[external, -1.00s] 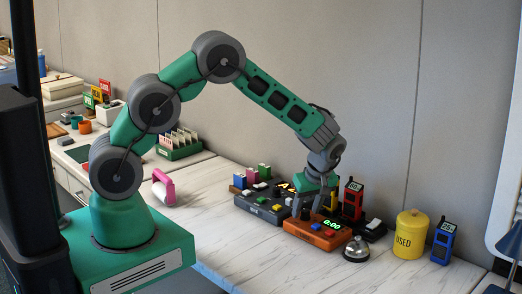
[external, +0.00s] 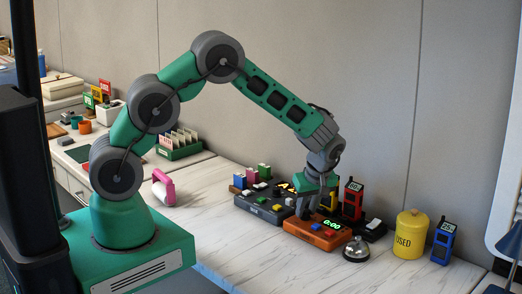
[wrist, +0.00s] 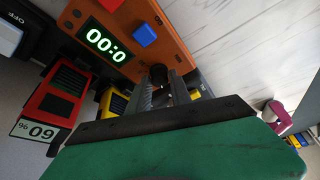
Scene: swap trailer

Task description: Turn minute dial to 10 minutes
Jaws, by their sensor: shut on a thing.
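The orange timer box (external: 319,236) sits on the white counter below my gripper. Its green display (external: 331,224) reads 0:00, and it shows upside down in the wrist view (wrist: 104,42). A blue button (wrist: 144,35) is on the box's top. The dark round dial (wrist: 159,76) is at the box's edge in the wrist view, between my fingertips. My gripper (external: 305,214) points down over the left part of the box and is shut on the dial. The fingers hide most of the dial, and any pointer mark on it cannot be made out.
Red (external: 352,201) and yellow handheld units stand behind. A yellow USED canister (external: 409,236) is further right. The counter's front left is clear.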

